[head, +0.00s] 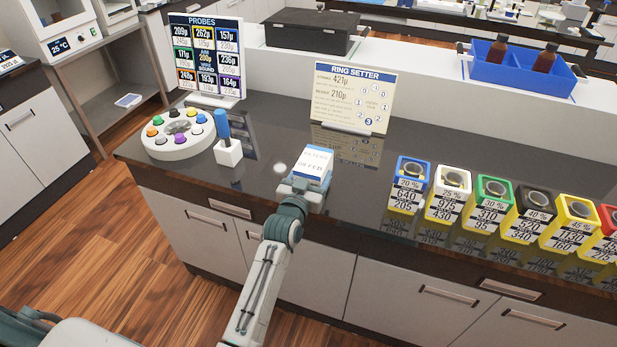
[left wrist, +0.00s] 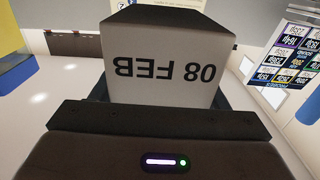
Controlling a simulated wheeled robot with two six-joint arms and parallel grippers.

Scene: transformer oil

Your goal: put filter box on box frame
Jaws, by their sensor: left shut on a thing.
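My left gripper (head: 305,190) is at the front edge of the dark counter, shut on a small white box (head: 313,163) with blue sides and printed text on its top. In the left wrist view the held white box (left wrist: 162,68) shows "08 FEB" upside down and a dark upper face. The gripper's jaws (left wrist: 160,118) hide the box's lower part. I cannot tell whether the box touches the counter. No separate box frame can be made out for certain. My right gripper is not in view.
Several numbered filter boxes, from a blue-topped one (head: 409,187) rightward, line the counter. A ring setter sign (head: 352,97) stands behind. To the left are a probe holder (head: 229,152), a round probe carousel (head: 178,135) and a probes board (head: 207,60).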

